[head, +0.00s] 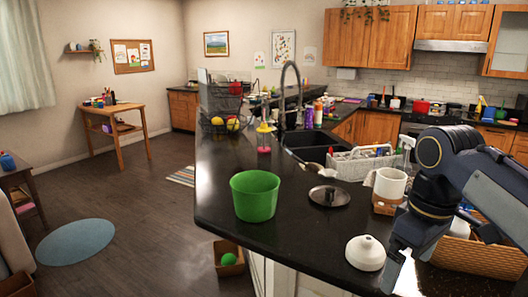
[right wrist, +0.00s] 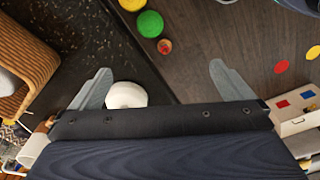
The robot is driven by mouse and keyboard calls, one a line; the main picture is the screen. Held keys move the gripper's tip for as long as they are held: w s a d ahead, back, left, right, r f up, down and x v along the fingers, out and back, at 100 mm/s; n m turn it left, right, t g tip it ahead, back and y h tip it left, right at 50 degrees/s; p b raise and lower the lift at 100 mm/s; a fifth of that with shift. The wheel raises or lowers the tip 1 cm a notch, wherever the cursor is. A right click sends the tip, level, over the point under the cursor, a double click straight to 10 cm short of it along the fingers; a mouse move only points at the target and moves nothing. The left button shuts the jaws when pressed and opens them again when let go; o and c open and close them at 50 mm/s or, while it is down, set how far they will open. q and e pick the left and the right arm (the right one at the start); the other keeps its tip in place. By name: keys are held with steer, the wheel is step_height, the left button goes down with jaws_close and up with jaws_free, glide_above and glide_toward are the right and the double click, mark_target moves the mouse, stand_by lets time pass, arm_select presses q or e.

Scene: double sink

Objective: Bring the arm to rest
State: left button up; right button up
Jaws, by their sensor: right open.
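My right arm (head: 435,200) comes in from the right in the head view, bent down over the right part of the dark counter. Its gripper shows best in the right wrist view (right wrist: 160,84), with the two grey fingers spread wide apart and nothing gripped. A white rounded object (right wrist: 126,95) shows beyond the fingers, close to the left one in the picture; I cannot tell its distance. My left arm and gripper are not in view.
The black counter (head: 285,235) carries a green bucket (head: 255,197), a round lid (head: 329,196), a white domed object (head: 365,253) and a white dish rack (head: 360,163). A wicker basket (head: 480,255) stands beside my right arm. The floor (head: 140,200) at left is mostly clear.

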steer(key=s+a+f+m+t+y, duration=0.1)
steer(key=s+f+m, duration=0.3)
steer(key=s+f, duration=0.4)
steer(key=s+a+f+m+t+y, duration=0.2)
steer(key=s+a+f+m+t, duration=0.1)
steer(key=s+f, duration=0.4)
step_height(320, 180, down, 2)
steer(key=shift+s+f+m+t, duration=0.1)
steer(key=shift+s+m+t, duration=0.25)
steer(key=shift+m+t, duration=0.25)
